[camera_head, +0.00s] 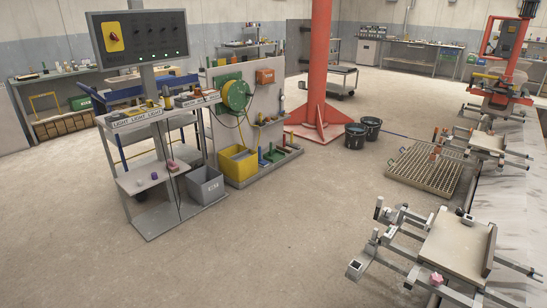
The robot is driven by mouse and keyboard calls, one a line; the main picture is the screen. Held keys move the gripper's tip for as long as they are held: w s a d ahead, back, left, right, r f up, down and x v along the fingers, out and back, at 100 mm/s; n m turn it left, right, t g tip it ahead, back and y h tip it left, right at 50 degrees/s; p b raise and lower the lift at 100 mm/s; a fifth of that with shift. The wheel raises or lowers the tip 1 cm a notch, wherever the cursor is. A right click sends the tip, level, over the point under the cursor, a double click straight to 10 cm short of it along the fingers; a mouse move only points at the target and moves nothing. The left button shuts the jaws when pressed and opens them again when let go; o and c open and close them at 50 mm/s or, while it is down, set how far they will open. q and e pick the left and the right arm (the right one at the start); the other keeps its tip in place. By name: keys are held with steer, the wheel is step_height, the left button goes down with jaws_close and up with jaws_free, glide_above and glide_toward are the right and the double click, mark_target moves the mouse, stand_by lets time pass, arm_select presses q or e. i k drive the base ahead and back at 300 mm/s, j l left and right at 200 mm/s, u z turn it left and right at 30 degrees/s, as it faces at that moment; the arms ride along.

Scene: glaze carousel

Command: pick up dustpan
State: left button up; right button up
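A small green, flat item with a blue upright part (272,154) sits low at the base of the grey panel stand, right of the yellow bin. It may be the dustpan, but it is too small to tell for sure. Neither of my grippers shows in the head view.
The panel stand (212,83) carries a green hose reel (236,95). Beside it are a yellow bin (238,167), a grey bin (205,186) and a metal cart (150,215). Black buckets (355,136), a floor grate (425,174) and carousel frames (455,245) stand right. The middle floor is clear.

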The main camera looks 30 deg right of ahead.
mark_target(274, 156)
steer(key=i+l+z, duration=0.35)
steer(key=i, duration=0.3)
steer(key=i+z, duration=0.3)
steer(key=i, duration=0.35)
steer(key=i+j+z, duration=0.1)
steer(key=i+z, duration=0.25)
steer(key=i, duration=0.3)
steer(key=i+j+z, duration=0.35)
steer(key=i, duration=0.3)
steer(key=i+z, duration=0.4)
steer(key=i, duration=2.25)
steer(key=i+j+z, duration=0.15)
steer(key=i, duration=1.25)
steer(key=i+l+u, duration=0.15)
steer(key=i+u, duration=0.25)
steer(key=i+l+u, duration=0.2)
steer(key=i+u, duration=0.15)
